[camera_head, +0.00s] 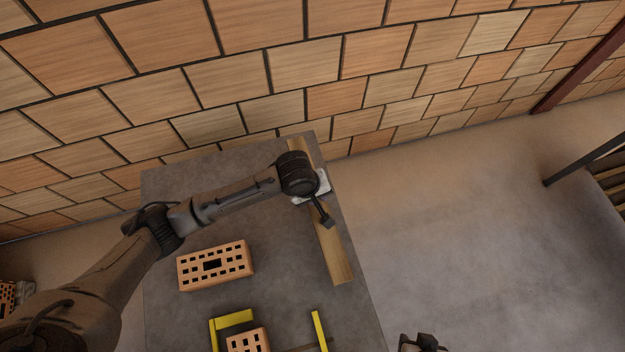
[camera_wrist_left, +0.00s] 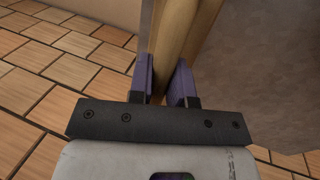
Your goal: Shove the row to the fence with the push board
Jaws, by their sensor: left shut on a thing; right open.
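The push board (camera_head: 333,250) is a long, narrow wooden piece along the right side of the grey table. My left gripper (camera_wrist_left: 165,78) is shut on its round wooden handle (camera_wrist_left: 180,30), with a purple finger on each side; my left arm covers part of the board in the head view. An orange perforated brick (camera_head: 216,265) lies left of the board, clear of it. Another brick (camera_head: 248,341) is at the lower edge, between yellow bars (camera_head: 234,319) that may be the fence. My right gripper (camera_head: 422,343) is at the bottom edge, open, right of the table.
The grey table top (camera_head: 180,220) is bare around the upper brick. A tiled wall (camera_head: 305,58) stands behind it. Open floor (camera_head: 460,230) lies to the right, with a dark rack (camera_head: 590,160) at the far right. More bricks (camera_head: 10,298) show at the far left.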

